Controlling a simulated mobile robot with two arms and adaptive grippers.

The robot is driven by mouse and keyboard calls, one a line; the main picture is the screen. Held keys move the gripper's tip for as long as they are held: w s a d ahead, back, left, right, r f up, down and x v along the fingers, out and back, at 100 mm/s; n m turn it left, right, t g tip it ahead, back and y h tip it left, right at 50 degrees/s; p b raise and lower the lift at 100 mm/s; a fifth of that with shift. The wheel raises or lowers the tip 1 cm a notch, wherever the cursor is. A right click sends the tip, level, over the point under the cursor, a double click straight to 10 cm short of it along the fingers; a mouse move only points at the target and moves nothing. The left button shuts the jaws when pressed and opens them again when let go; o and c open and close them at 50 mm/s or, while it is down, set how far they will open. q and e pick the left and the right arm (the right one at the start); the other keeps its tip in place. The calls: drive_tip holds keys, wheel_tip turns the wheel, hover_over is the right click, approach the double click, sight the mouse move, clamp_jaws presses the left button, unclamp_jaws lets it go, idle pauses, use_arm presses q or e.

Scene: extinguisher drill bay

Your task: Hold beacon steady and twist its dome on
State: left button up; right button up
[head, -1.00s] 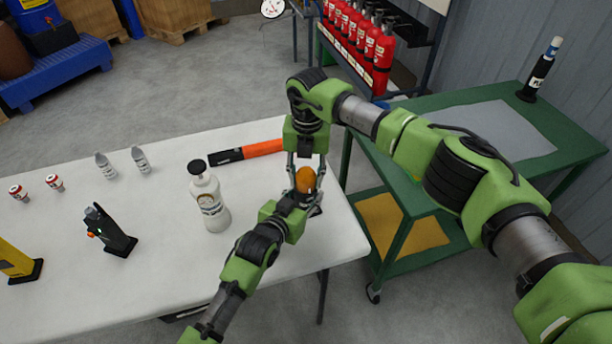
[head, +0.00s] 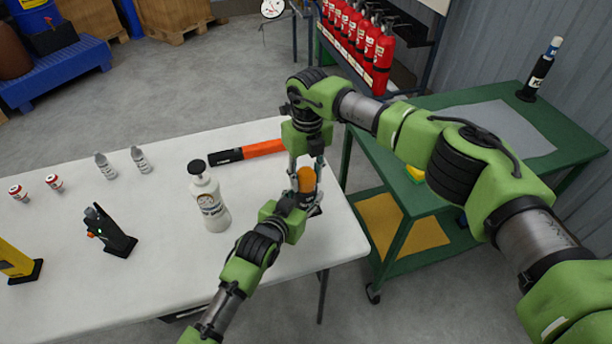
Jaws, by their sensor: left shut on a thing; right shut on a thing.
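The beacon's orange dome (head: 306,179) sits at the right end of the white table, above a dark beacon base (head: 312,208) that is mostly hidden by my grippers. My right gripper (head: 306,170) comes down from above and is shut on the dome, with a finger on each side. My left gripper (head: 296,203) comes in low from the front left and is shut on the base. The dome and base are in line, but I cannot tell how closely they are seated.
A white bottle (head: 208,200) stands left of my grippers. An orange and black baton (head: 247,152) lies behind them. A dark handheld device (head: 110,232) and several small canisters (head: 104,166) are farther left. A green cart (head: 545,125) stands right of the white table (head: 150,285).

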sight(307, 170)
drive_tip(key=n, duration=0.4)
drive_tip(key=shift+d, duration=0.1)
use_arm(q)
drive_tip(key=shift+f, duration=0.1)
use_arm(e)
drive_tip(key=shift+n, duration=1.9)
drive_tip(key=shift+w+n, duration=0.1)
drive_tip(key=shift+n, duration=0.2)
drive_tip(key=o, duration=1.1)
wheel_tip(307, 170, up, 12)
